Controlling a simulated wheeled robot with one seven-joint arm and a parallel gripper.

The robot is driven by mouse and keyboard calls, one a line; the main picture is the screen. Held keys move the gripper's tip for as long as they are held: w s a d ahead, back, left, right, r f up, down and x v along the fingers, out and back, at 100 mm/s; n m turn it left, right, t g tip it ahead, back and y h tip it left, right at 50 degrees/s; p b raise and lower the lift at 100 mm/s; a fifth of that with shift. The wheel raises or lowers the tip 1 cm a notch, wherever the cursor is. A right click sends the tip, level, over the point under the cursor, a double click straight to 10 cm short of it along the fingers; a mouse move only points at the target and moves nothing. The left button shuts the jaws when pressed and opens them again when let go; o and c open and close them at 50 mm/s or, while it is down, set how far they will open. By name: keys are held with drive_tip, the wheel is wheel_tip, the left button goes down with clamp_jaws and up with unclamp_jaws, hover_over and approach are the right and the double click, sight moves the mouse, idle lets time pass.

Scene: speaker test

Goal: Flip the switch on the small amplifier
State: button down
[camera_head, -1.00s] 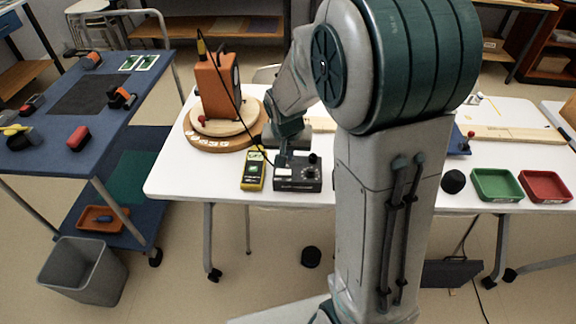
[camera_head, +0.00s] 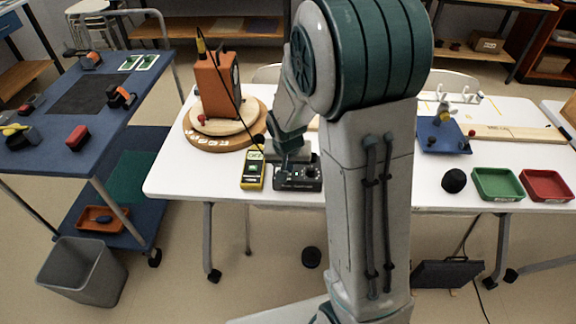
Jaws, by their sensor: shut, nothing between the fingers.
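The small amplifier (camera_head: 298,185) is a dark grey box with knobs on top, at the front of the white table. My gripper (camera_head: 287,166) is over the left part of its top, pointing down, and is shut with nothing held. Whether the fingertips touch the amplifier I cannot tell. The switch is not distinguishable; the gripper and wrist cover part of the top.
A yellow meter (camera_head: 253,172) lies just left of the amplifier. Behind it an orange speaker (camera_head: 214,88) stands on a round wooden turntable (camera_head: 200,142). A black ball-like object (camera_head: 454,181), green tray (camera_head: 497,198) and red tray (camera_head: 546,200) are at right.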

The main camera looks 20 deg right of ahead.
drive_tip(key=shift+a, duration=0.15)
drive_tip(key=shift+w+a+r, duration=0.2)
drive_tip(key=shift+w+a, duration=0.05)
drive_tip(key=shift+a, duration=0.35)
drive_tip(key=r+p, duration=0.3)
drive_tip(key=r, duration=0.1)
drive_tip(key=shift+d+r, duration=0.1)
drive_tip(key=shift+d, duration=0.2)
drive_tip(key=v, duration=0.9)
drive_tip(key=shift+s+d+r, duration=0.35)
drive_tip(key=shift+s+d, duration=0.05)
drive_tip(key=shift+d, duration=0.2)
